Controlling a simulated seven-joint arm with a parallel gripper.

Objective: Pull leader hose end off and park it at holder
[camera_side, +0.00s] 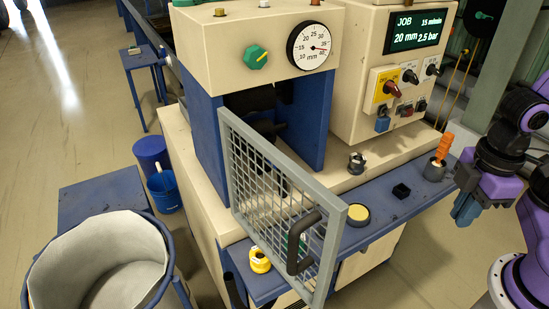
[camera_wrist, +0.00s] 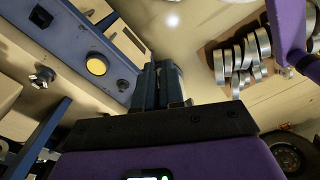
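My gripper (camera_side: 466,208) hangs in the air at the right, off the end of the blue shelf (camera_side: 385,224). In the wrist view its two blue fingers (camera_wrist: 160,86) lie side by side, close together, with nothing seen between them. No leader hose end can be made out for certain. On the shelf are a small black square block (camera_side: 401,191) and a grey cup (camera_side: 434,172) with an orange-handled tool; I cannot tell whether either is the holder.
A mesh guard door (camera_side: 282,205) with a black handle stands in front of the beige and blue press (camera_side: 262,40). A lined bin (camera_side: 100,262) stands front left.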

